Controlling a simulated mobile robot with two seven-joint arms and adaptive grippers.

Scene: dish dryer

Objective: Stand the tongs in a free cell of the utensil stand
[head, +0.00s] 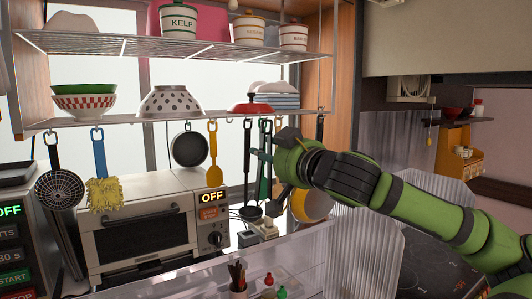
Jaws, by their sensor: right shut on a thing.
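My right gripper (266,182) is at the row of utensils hanging below the lower wire shelf, left of its green arm. It is shut on a dark green, long upright utensil (264,172), which looks like the tongs; the fingers partly cover it. Its top is close under the shelf, and I cannot tell whether it still hangs from a hook. A small holder with brown sticks (238,275) stands at the bottom centre; I cannot tell whether it is the utensil stand, and no cells show clearly. My left gripper is not in view.
A black ladle (247,170) hangs just left of the gripper, then a yellow turner (213,160) and a pan (189,146). The lower wire shelf (215,117) carries bowls above. A toaster oven (140,225) stands left. Clear ribbed panels (375,235) stand below my arm.

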